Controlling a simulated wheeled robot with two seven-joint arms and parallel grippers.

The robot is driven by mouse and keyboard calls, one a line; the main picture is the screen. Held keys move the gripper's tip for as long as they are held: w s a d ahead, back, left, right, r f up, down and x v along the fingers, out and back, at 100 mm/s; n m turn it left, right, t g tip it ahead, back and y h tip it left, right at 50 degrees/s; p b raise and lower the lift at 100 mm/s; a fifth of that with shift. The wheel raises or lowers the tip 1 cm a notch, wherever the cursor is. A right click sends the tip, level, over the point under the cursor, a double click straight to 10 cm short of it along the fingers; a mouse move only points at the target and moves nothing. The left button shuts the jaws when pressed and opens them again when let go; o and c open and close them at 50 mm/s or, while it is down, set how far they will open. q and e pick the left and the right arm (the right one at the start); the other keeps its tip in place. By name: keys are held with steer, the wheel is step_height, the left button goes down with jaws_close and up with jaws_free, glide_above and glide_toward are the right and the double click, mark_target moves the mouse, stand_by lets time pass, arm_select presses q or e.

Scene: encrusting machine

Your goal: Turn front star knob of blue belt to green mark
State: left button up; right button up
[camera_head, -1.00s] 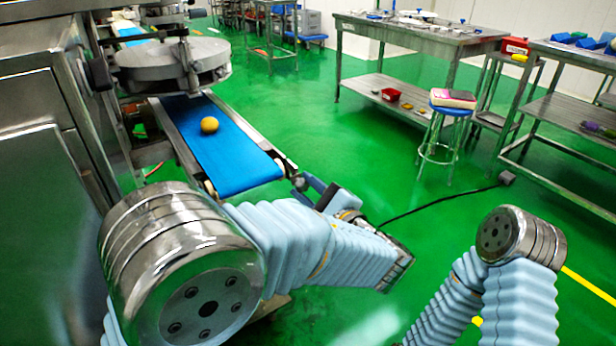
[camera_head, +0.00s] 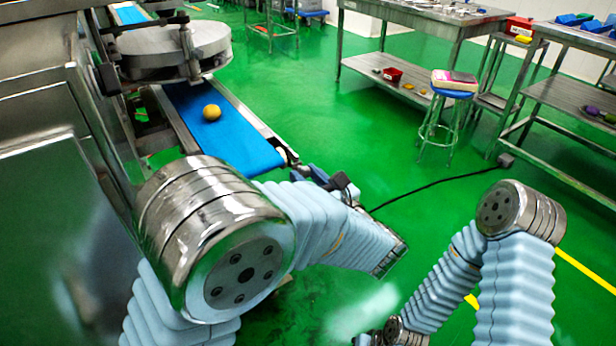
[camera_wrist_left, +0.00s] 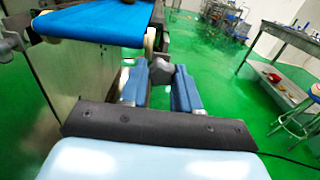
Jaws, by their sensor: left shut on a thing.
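The blue belt (camera_head: 230,140) runs out from the machine at left and carries a round yellow-orange ball (camera_head: 211,112). In the left wrist view the belt's end (camera_wrist_left: 95,22) is at upper left. A dark grey knob (camera_wrist_left: 161,69) sits beside the belt's frame, between the two blue fingers of my left gripper (camera_wrist_left: 160,75). The gripper is shut on this knob. In the head view my left gripper (camera_head: 308,174) is at the belt's front right corner, and the knob is mostly hidden there. I cannot make out the green mark. My right gripper is not clearly in view.
The steel machine (camera_head: 50,150) stands close on the left, with a round metal disc (camera_head: 175,50) over the belt. A blue-topped stool (camera_head: 450,92) and steel tables (camera_head: 425,30) are at right. A black cable (camera_head: 430,187) crosses the open green floor.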

arm_select(q)
steer(key=shift+f+m, duration=0.15)
steer(key=shift+m, duration=0.45)
steer(key=o, duration=1.1)
steer(key=shift+c, duration=0.2)
steer(key=b+v, duration=0.1)
steer(key=v, duration=1.3)
